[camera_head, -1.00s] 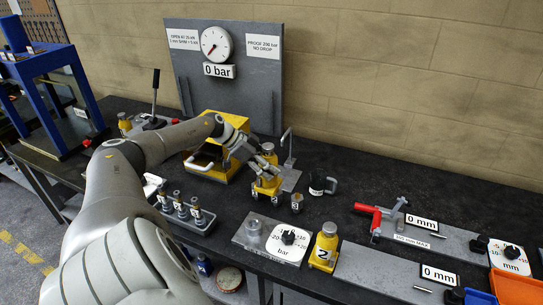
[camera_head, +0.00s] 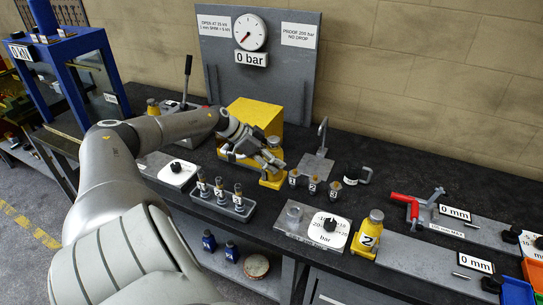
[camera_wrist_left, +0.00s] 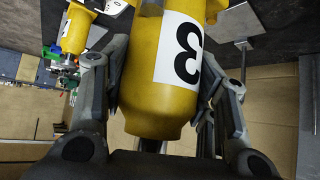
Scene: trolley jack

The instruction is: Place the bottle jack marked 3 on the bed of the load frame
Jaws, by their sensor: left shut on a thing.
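The yellow bottle jack marked 3 (camera_wrist_left: 150,75) fills the middle of the left wrist view, its white label turned to the camera. My left gripper (camera_head: 270,158) is shut on it, with a finger on each side of the body. In the head view the jack (camera_head: 274,174) shows partly behind the fingers, in front of the yellow box; whether its base clears the bench I cannot tell. The blue load frame (camera_head: 77,48) with a 0 kN sign stands at the far left; its bed (camera_head: 62,130) is partly visible. My right gripper is not in view.
Bottle jack 2 (camera_head: 369,233) stands at the right beside a white dial plate (camera_head: 327,230). A grey tray (camera_head: 215,205) of numbered pieces and a pump with an upright lever (camera_head: 187,78) lie between jack 3 and the frame. A hooked stand (camera_head: 318,160) is behind.

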